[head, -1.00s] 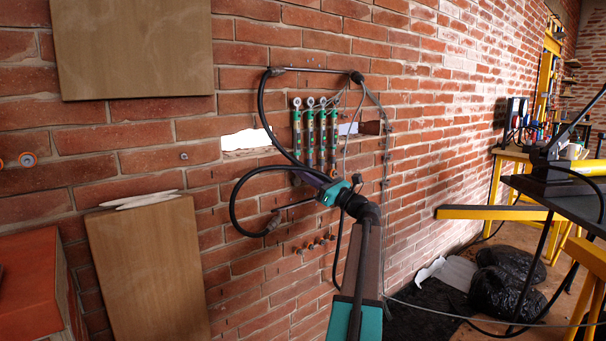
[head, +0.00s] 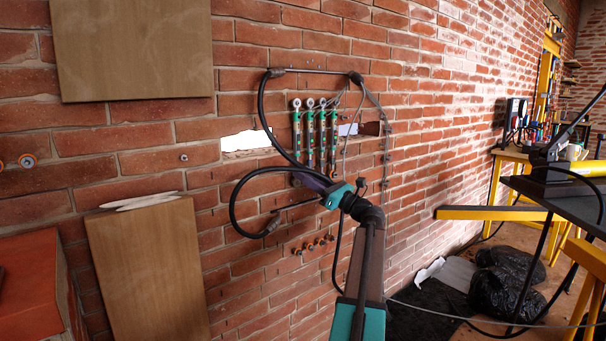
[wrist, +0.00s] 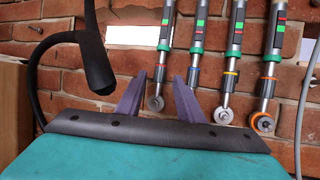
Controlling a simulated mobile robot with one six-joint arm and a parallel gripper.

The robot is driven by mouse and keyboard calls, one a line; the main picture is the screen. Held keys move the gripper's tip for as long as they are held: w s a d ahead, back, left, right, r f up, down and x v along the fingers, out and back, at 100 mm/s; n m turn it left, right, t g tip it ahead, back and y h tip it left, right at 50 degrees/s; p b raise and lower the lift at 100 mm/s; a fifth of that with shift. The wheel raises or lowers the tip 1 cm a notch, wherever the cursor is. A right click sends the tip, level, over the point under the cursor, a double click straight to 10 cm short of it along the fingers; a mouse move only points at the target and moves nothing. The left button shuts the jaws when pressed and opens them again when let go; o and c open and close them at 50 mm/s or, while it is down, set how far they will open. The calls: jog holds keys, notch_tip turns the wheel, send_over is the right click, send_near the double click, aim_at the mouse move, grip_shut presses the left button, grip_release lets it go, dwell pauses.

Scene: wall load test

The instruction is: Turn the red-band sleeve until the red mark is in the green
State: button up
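Several upright rods with dark sleeves and green windows hang side by side on the brick wall. In the wrist view they are the leftmost rod (wrist: 165,32), a second rod (wrist: 199,35), a third (wrist: 236,35) and a rightmost one (wrist: 277,30). Each window shows green and a small red mark.
Black cables loop from my wrist, and a dark hanging part (wrist: 97,65) shows at left in the wrist view. A grey hose (head: 386,140) runs down the wall right of the rods. Several knobs (head: 315,245) stick out below. Wooden boards (head: 150,265) are at left.

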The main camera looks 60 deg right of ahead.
jog(key=p+v, duration=0.2)
jog(key=v, duration=1)
jog(key=shift+a, duration=0.15)
jog(key=shift+s+f, duration=0.1)
jog(key=shift+s, duration=0.05)
jog(key=a+m+h, duration=0.1)
jog(key=h, duration=0.1)
jog(key=a+m+g+h+p, duration=0.1)
jog(key=a+m+h, duration=0.1)
jog(key=h, duration=0.1)
jog(key=w+a+m+h+p, duration=0.1)
jog(key=a+h, duration=0.1)
jog(key=h, duration=0.1)
jog(key=shift+a+g, duration=0.25)
jog(key=shift+g, duration=0.15)
jog(key=shift+w+r, duration=0.1)
jog(key=shift+r, duration=0.15)
jog(key=b+x, duration=0.2)
jog(key=x, duration=1.1)
jog(key=shift+w+d+r, duration=0.2)
jog(key=shift+d+r, duration=0.05)
